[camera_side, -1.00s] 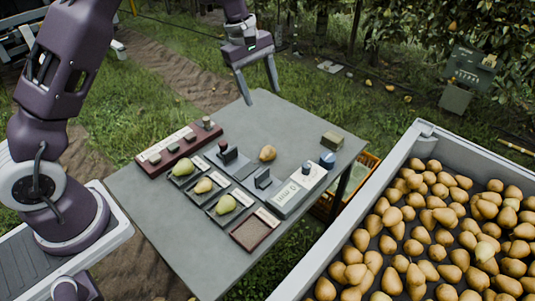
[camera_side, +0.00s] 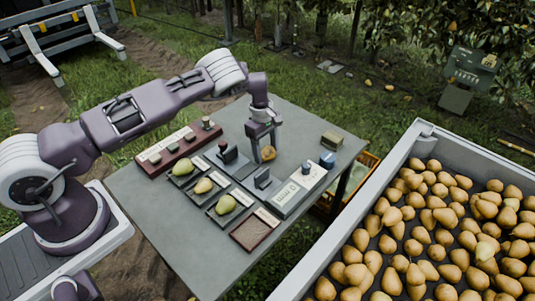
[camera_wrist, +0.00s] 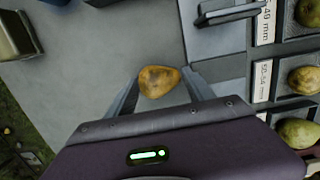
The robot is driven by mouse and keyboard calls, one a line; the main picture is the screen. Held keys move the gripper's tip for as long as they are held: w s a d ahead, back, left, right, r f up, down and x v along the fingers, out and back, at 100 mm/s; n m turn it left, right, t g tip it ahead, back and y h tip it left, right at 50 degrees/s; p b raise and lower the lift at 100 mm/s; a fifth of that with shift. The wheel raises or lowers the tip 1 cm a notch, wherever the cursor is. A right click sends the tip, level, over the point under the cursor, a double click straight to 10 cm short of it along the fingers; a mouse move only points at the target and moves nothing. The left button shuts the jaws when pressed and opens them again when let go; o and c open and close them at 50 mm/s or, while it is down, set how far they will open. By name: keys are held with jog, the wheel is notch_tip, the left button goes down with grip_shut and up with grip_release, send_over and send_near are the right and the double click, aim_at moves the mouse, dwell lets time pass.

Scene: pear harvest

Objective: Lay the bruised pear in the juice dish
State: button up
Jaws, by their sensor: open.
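A yellow-brown pear with dark blotches (camera_wrist: 159,82), the bruised one, lies on the grey table. In the side view the pear (camera_side: 268,153) is partly hidden by my gripper. My gripper (camera_side: 262,156) points down over it, open. In the wrist view the two fingers of my gripper (camera_wrist: 160,88) stand on either side of the pear, with a small gap visible at the left finger. An empty shallow dish with a dark red rim and brownish inside (camera_side: 238,242) lies at the table's near edge; its label is unreadable, so I cannot confirm it is the juice dish.
Three dark trays hold greenish pears (camera_side: 183,169) left of my gripper. A dark red rack (camera_side: 158,167) lies far left.

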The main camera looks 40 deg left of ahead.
jog(key=c, duration=1.2)
notch_tip(320, 180, up, 16)
jog(key=r, duration=0.1)
jog(key=m+g+y, duration=0.1)
jog(key=m, duration=1.7)
send_over(247, 230)
jog(key=f, duration=1.6)
jog(key=shift+w, duration=0.25)
